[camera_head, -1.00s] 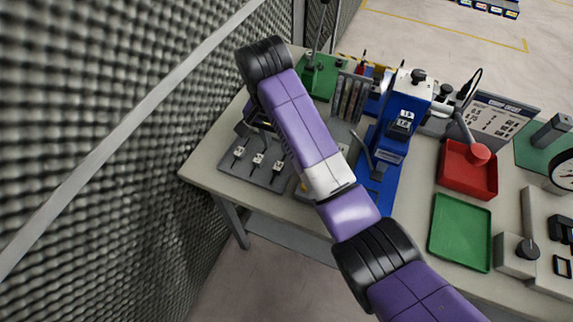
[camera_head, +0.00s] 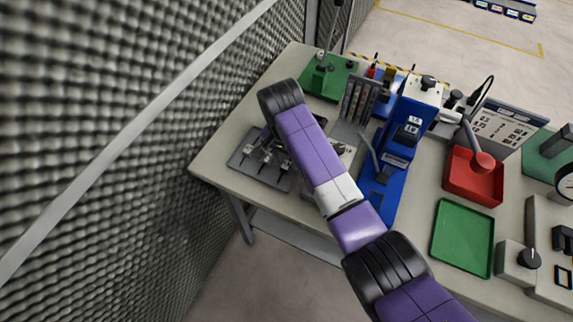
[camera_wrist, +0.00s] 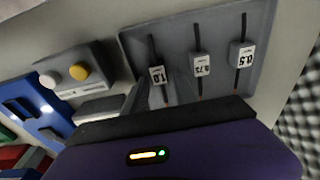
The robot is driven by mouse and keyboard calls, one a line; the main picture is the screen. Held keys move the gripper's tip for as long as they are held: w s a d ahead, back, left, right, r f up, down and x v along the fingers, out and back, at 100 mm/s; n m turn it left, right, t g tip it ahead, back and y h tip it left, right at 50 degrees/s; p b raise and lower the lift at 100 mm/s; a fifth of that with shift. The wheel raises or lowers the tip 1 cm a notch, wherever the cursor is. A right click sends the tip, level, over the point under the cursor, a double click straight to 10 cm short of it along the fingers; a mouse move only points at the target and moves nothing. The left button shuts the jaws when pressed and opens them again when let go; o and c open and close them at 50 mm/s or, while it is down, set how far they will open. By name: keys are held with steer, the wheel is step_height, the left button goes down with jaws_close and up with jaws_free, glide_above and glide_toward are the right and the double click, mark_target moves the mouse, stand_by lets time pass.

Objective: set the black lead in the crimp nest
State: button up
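Several similar leads lie in a grey tray (camera_head: 262,180) at the table's left, also in the wrist view (camera_wrist: 222,28). The three visible there are black with white tags: the 1.0 lead (camera_wrist: 152,48), the 0.75 lead (camera_wrist: 198,38) and the 0.5 lead (camera_wrist: 243,28). My gripper (camera_wrist: 158,88) is over the tray, its fingers apart on either side of the 1.0 lead's tag; contact is unclear. In the head view my arm partly hides it. The blue press (camera_head: 408,120) stands to the right; I cannot make out the crimp nest.
A grey box (camera_wrist: 100,62) with white and yellow knobs lies between tray and press. A red bin (camera_head: 472,192) and green tray (camera_head: 462,238) are farther right. A green stand (camera_head: 328,80) is behind. A foam wall (camera_head: 110,120) rises at left.

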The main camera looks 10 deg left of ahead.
jaws_close()
steer(key=shift+r, duration=0.2)
